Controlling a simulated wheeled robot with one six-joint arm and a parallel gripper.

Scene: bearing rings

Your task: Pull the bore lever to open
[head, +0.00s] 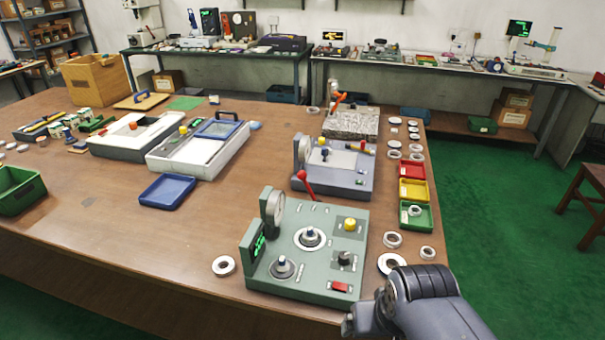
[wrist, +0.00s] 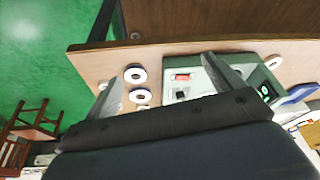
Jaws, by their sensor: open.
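A green test unit (head: 325,235) stands near the table's front edge, with a dial gauge, two round posts, a yellow button, a black knob and a red switch. In the head view my arm is at the bottom right, right of the green unit; the fingertips are not clear there. The lever is not visible in the wrist view.
White bearing rings (head: 392,240) lie right of the green unit, and one ring (head: 223,266) lies left of it. Red, yellow and green trays (head: 414,190) line the right side. A granite-like unit (head: 352,122) stands behind. A blue tray (head: 167,191) lies left; bare table surrounds it.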

